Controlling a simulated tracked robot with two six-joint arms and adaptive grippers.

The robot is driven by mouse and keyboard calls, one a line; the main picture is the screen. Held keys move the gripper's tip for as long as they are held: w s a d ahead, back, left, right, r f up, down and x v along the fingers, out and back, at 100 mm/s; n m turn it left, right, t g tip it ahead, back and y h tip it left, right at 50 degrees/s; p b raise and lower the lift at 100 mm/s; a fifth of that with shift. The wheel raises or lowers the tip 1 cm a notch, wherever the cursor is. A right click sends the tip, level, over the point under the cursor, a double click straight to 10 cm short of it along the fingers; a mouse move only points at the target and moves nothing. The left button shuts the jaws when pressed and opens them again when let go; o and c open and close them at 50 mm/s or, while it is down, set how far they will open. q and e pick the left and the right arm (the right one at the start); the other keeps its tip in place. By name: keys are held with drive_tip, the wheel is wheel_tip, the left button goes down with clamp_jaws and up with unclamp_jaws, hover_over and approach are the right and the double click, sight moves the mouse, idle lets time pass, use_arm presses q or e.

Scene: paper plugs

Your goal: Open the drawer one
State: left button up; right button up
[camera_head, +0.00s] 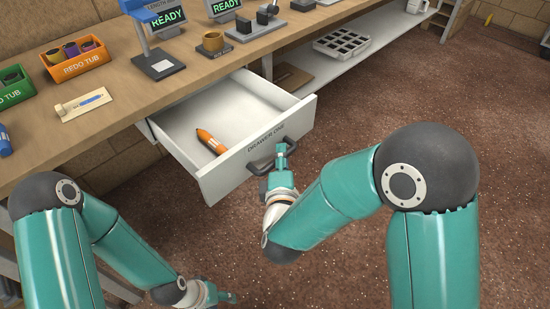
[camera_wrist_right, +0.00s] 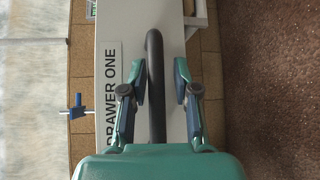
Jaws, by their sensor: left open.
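Drawer one (camera_head: 237,163) is a white drawer labelled "DRAWER ONE", pulled well out from under the workbench. An orange pen-like object (camera_head: 211,141) lies inside it. Its dark bar handle (camera_head: 268,159) is on the front face. My right gripper (camera_head: 281,150) is at the handle. In the right wrist view, the handle (camera_wrist_right: 155,85) runs between the two fingers of the right gripper (camera_wrist_right: 160,85), with a gap visible on the right side, so the fingers are around it but not clamped. My left gripper (camera_head: 228,297) is open and low at the bottom edge, away from the drawer.
A black-celled tray (camera_head: 341,43) sits on a lower shelf. The brown floor right of the drawer is clear.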

drive_tip(key=shift+o, duration=0.3)
drive_tip(key=shift+s+a, duration=0.1)
drive_tip(key=shift+a, duration=0.1)
drive_tip(key=shift+s+a+r, duration=0.1)
drive_tip(key=shift+s, duration=0.1)
drive_tip(key=s, duration=0.7)
drive_tip(key=shift+a+r, duration=0.25)
drive_tip(key=shift+r, duration=0.2)
